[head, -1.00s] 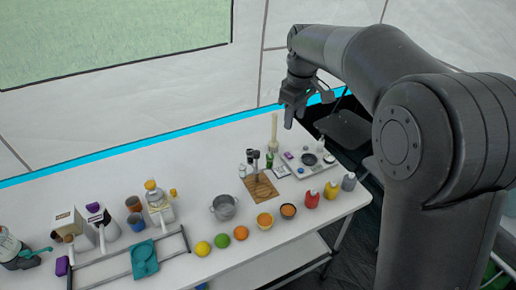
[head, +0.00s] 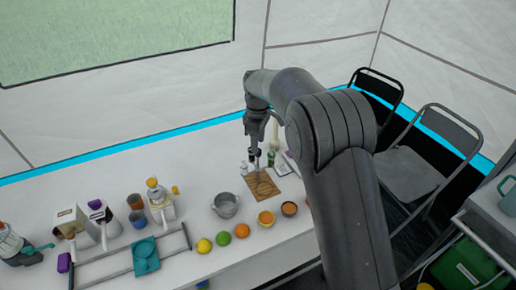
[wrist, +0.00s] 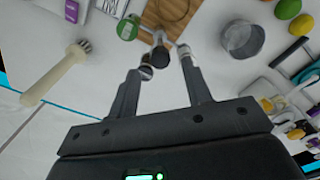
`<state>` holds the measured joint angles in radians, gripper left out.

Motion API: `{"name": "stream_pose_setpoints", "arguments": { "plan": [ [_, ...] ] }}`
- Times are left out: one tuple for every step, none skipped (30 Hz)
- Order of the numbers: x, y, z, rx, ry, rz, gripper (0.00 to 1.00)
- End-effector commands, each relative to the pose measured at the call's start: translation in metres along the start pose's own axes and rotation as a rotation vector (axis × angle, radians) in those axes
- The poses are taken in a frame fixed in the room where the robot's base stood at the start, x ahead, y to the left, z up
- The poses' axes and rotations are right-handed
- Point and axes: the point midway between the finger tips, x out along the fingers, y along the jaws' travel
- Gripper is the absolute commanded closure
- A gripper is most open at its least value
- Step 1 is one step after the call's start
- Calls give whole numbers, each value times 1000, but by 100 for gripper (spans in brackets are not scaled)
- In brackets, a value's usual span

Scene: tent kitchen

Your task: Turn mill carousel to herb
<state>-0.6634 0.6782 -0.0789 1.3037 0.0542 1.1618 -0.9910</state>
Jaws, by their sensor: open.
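The mill carousel is partly hidden by my arm in the head view. In the wrist view its dark round knob (wrist: 160,57) is between my fingertips, with small round-topped pieces around it on short arms. I cannot read any labels on it. It stands at the edge of a wooden board (head: 263,189), whose bare part also shows in the wrist view (wrist: 172,12). My gripper (head: 255,152) points down over the carousel. It is open in the wrist view (wrist: 160,68), one finger on each side of the knob; contact cannot be told.
A green-topped bottle (wrist: 128,28) stands close beside the carousel. A cream-handled brush (wrist: 58,78) lies to the left in the wrist view. A metal pot (head: 226,205) and fruits (head: 203,246) are to the left and front. Chairs (head: 420,165) stand at the right.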

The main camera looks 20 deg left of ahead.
Motion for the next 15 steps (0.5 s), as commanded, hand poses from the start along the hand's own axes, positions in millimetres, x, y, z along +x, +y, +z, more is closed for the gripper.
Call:
{"name": "stream_pose_setpoints", "arguments": {
  "plan": [
    [10, -1, 0, 0, -3, -2, 55],
    [14, -1, 0, 0, -3, -2, 55],
    [19, 0, 0, 0, -2, -1, 55],
    [22, 0, 0, 0, -2, -1, 55],
    [25, 0, 0, 0, -1, -1, 55],
    [28, 0, 0, 0, -1, -1, 55],
    [30, 0, 0, 0, -1, -1, 55],
    [32, 0, 0, 0, 0, -1, 55],
    [34, 0, 0, 0, 0, 0, 55],
    [34, 0, 0, 1, 0, 0, 55],
    [35, 0, 0, 1, 0, 0, 55],
    [35, 0, 0, 1, 0, 0, 55],
    [35, 0, 0, 1, 0, 0, 55],
    [35, 0, 0, 1, 0, 0, 55],
    [35, 0, 0, 1, 0, 0, 55]
  ]
}}
